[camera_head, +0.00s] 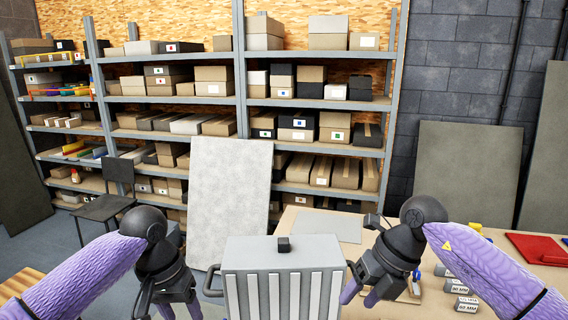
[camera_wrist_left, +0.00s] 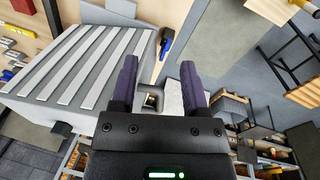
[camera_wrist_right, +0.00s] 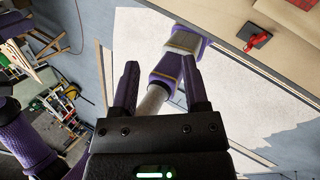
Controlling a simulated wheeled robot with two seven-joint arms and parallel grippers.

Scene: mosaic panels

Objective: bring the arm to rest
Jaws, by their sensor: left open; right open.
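My left gripper (camera_head: 160,298) is at the left of a grey ribbed box with a lid (camera_head: 284,262). In the left wrist view its jaws (camera_wrist_left: 158,68) are open, with the box's ribbed side (camera_wrist_left: 80,75) beside them. A small grey handle (camera_wrist_left: 152,97) shows between those jaws; I cannot tell whether they touch it. My right gripper (camera_head: 362,290) hangs at the right of the box, over the table. In the right wrist view its jaws (camera_wrist_right: 158,70) are open, and I see nothing held in them. Both arms are bent, with the grippers pointing down.
The table (camera_head: 300,218) carries a red tray (camera_head: 540,248) and several labelled grey cylinders (camera_head: 462,286) at the right. A pale panel (camera_head: 230,190) leans behind the box. Loaded shelves (camera_head: 240,100) stand along the back, and a dark chair (camera_head: 108,205) is at the left.

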